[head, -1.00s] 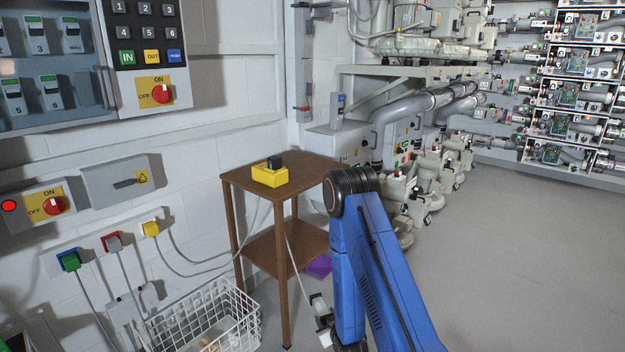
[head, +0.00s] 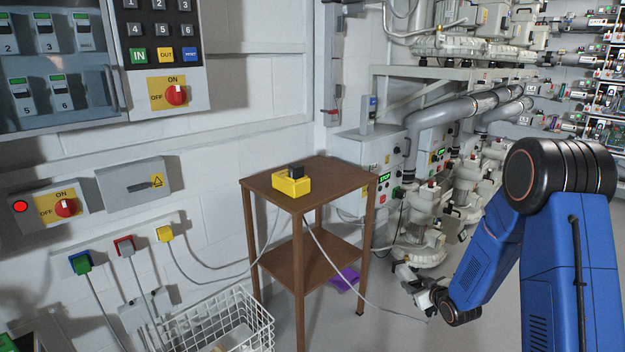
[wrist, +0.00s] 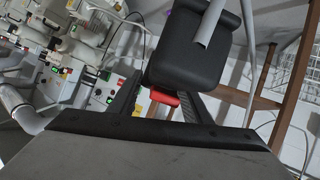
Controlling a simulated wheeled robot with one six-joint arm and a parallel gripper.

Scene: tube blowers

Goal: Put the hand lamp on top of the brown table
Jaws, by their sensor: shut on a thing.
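The brown table (head: 262,184) stands against the wall in the head view, with a lower shelf (head: 335,252). A yellow holder with a black block (head: 291,181) sits on its top. My gripper (head: 420,290) is low, to the right of the table and below its top. In the wrist view my gripper (wrist: 155,105) is shut on a black thing with a red part (wrist: 190,55), which looks like the hand lamp; I cannot be sure. A grey cable or rod (wrist: 211,22) crosses it. In the head view the held thing is too small to make out.
A white wire basket (head: 225,325) stands on the floor left of the table. A purple thing (head: 344,279) lies behind the table legs. A thin cable hangs from the table toward my gripper. Grey machines (head: 420,235) with pipes stand behind. The table top is mostly bare.

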